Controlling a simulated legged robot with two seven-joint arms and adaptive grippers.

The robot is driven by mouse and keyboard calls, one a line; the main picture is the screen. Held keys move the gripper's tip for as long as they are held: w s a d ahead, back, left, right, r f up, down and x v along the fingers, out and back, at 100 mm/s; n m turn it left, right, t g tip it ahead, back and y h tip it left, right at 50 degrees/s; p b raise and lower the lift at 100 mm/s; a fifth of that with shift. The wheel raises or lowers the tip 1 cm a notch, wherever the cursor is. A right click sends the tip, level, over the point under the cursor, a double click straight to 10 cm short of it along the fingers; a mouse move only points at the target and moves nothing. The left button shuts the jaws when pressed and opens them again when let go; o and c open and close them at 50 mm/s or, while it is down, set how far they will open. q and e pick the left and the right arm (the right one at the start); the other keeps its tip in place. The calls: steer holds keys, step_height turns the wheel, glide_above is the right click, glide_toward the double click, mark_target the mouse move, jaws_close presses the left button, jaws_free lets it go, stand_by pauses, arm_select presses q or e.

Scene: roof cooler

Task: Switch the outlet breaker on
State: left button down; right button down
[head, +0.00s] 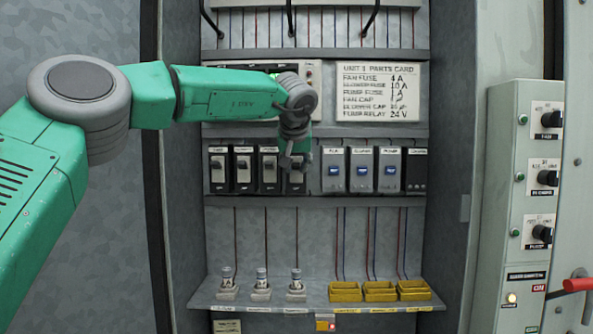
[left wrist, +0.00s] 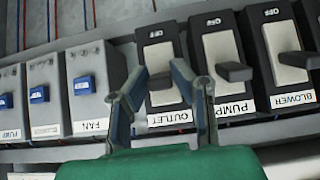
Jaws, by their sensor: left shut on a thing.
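The outlet breaker (left wrist: 158,52) is a dark-framed switch with a light face, an OFF mark and an OUTLET label in the left wrist view. Its dark lever sits between the two fingers of my left gripper (left wrist: 160,76), which are shut on it. In the head view my left gripper (head: 292,163) is at the fourth black breaker from the left and covers much of it. The lever's exact position is partly hidden by the fingers. My right gripper is not in view.
The pump breaker (left wrist: 224,60) and blower breaker (left wrist: 285,48) stand close on one side, the blue-tabbed fan relay (left wrist: 95,88) on the other. Fuses (head: 262,283) and yellow sockets (head: 380,292) sit on the shelf below. A knob panel (head: 520,205) stands at the right.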

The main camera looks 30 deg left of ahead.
arm_select(q)
steer(key=shift+w+r+g, duration=0.1)
steer(key=shift+r+g, duration=0.25)
steer(key=shift+g, duration=0.05)
steer(key=shift+a+r, duration=0.1)
steer(key=shift+r, duration=0.05)
steer(key=c, duration=1.5)
jaws_free()
steer(key=shift+o, duration=0.5)
steer(key=shift+w+f+h, duration=0.15)
steer(key=shift+f+h, duration=0.05)
steer(key=shift+h, duration=0.1)
steer(key=v, duration=1.1)
steer(key=shift+r, duration=0.3)
